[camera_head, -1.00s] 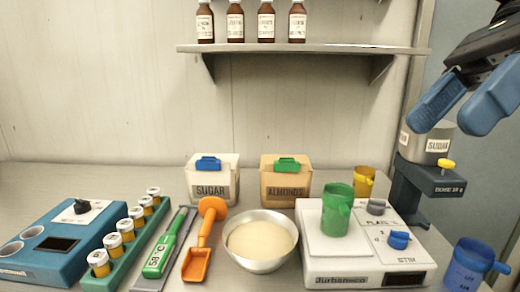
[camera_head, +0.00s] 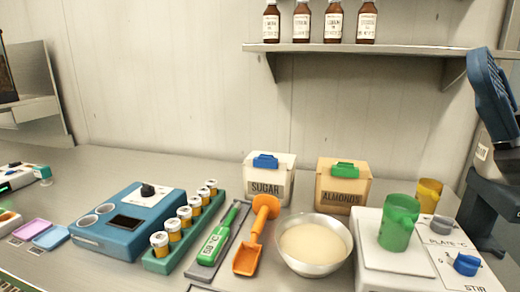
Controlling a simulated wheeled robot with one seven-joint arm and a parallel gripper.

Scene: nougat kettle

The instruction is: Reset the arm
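My gripper (camera_head: 497,100) is cut off by the right edge of the picture. A blue finger shows beside the dark dispenser stand (camera_head: 487,212), above the bench. The rest of the gripper is out of the frame, so its gap cannot be seen. I see no object held in the visible part.
A white hotplate (camera_head: 378,262) carries a green jug (camera_head: 398,224), with a yellow cup (camera_head: 429,193) behind. A steel bowl (camera_head: 313,268), an orange scoop (camera_head: 247,260), a sugar bin (camera_head: 279,188) and an almonds bin (camera_head: 331,200) stand left. The shelf (camera_head: 350,50) holds brown bottles.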

